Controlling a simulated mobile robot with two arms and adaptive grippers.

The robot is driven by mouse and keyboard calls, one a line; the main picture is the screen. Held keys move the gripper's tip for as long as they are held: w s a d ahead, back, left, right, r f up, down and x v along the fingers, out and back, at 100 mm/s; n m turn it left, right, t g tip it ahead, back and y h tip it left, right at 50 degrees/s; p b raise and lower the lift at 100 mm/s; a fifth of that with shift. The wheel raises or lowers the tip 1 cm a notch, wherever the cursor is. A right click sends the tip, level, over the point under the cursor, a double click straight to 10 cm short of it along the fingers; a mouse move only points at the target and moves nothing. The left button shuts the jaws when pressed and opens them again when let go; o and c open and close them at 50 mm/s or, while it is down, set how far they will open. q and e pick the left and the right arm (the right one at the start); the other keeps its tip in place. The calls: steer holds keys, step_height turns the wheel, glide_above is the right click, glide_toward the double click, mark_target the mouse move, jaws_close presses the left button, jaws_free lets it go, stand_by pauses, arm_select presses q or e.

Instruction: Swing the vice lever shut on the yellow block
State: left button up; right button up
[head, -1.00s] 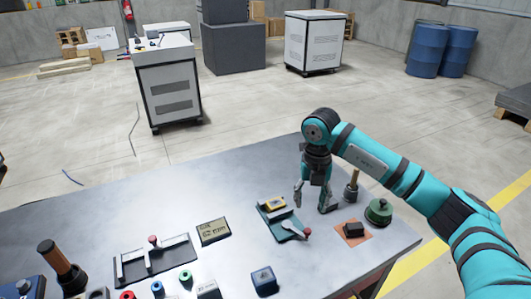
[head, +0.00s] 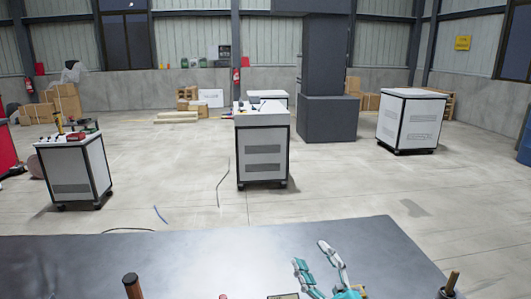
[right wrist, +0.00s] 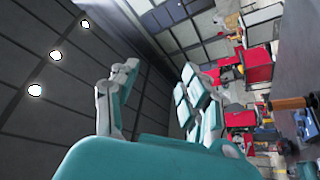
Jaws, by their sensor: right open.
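My right gripper (head: 310,254) shows at the bottom of the head view, fingers pointing up, open with nothing between them. It also shows in the right wrist view (right wrist: 158,75), its fingers apart against the ceiling and far wall. The vice and its lever cannot be made out in either view now. A small yellowish patch (head: 359,290) shows beside the gripper at the bottom edge; I cannot tell whether it is the yellow block. My left gripper is not in view.
Only the far part of the grey table (head: 180,255) shows, mostly clear. A brown handle (head: 132,286) stands at the lower left and a post (head: 449,285) at the lower right. White cabinets (head: 263,155) stand on the floor beyond.

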steer(key=s+d+f+m+g+h, duration=0.3)
steer(key=d+f+m+h, duration=0.2)
steer(key=f, duration=0.3)
steer(key=s+d+f+m+g+h, duration=0.3)
steer(key=d+f+m+h, duration=0.25)
steer(key=f, duration=0.25)
steer(key=s+f+g, duration=0.1)
steer(key=s+f, duration=0.1)
steer(key=s, duration=0.1)
steer(key=s+d+f+m+g, duration=0.1)
steer(key=s+f+g, duration=0.1)
steer(key=s+f, duration=0.1)
steer(key=s+f+g, duration=0.2)
steer(key=s+f, duration=0.1)
steer(key=shift+s+d+f+m, duration=0.1)
steer(key=shift+s+d+m, duration=0.1)
steer(key=shift+s+m, duration=0.1)
steer(key=s+a+f+g+y, duration=0.1)
steer(key=s+f+g, duration=0.4)
steer(key=s, duration=0.7)
step_height(320, 180, down, 26)
steer(key=s+g, duration=0.1)
steer(key=g, duration=0.1)
steer(key=s+d+f, duration=0.2)
steer(key=s+f, duration=1.3)
steer(key=s, duration=0.1)
steer(key=shift+s+d+f+g, duration=0.25)
steer(key=shift+d+f+g, duration=0.05)
steer(key=shift+d+g, duration=0.1)
